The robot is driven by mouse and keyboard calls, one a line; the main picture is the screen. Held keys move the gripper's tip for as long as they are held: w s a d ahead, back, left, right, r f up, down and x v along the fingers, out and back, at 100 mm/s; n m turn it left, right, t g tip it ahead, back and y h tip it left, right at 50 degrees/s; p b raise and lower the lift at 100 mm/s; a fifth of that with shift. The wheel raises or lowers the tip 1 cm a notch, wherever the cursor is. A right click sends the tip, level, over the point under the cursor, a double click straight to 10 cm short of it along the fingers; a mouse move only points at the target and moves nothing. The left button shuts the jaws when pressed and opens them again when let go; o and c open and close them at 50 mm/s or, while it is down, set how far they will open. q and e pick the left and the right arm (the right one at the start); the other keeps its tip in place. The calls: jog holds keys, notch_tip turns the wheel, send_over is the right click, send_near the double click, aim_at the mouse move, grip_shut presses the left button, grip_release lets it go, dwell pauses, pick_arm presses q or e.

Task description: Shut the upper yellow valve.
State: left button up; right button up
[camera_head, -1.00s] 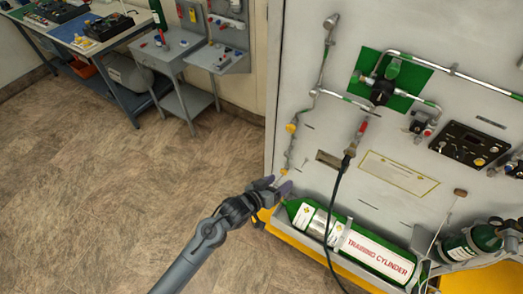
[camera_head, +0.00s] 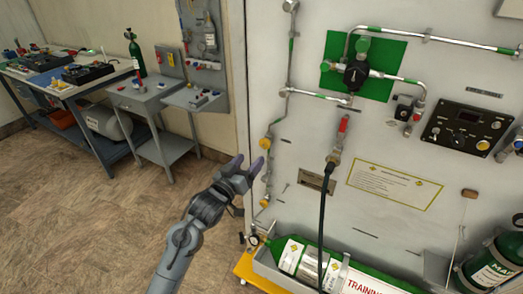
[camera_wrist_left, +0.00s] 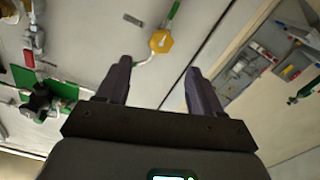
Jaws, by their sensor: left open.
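The upper yellow valve (camera_head: 265,143) is a small yellow knob on the thin pipe near the left edge of the grey panel. In the left wrist view, a yellow knob that appears to be this valve (camera_wrist_left: 161,41) lies beyond and between the fingertips. My left gripper (camera_head: 249,164) is open and empty, with its fingertips just below and left of the valve in the head view. A gap shows between fingers and knob in the wrist view. A lower yellow valve (camera_head: 264,202) sits further down the pipe. My right gripper is not in view.
A red-handled valve (camera_head: 343,125) with a black hose stands right of the pipe. A green plate (camera_head: 398,70) with a regulator is above it. A green training cylinder (camera_head: 340,268) lies below. Benches stand left; the floor between is open.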

aim_at(263, 144)
pick_arm(q)
jog(key=b+x, duration=0.1)
jog(key=x, duration=0.6)
jog(key=shift+w+b, duration=0.1)
jog(key=shift+b, duration=0.25)
jog(key=shift+x, duration=0.95)
jog(key=c, duration=1.1)
jog(key=shift+o, duration=0.2)
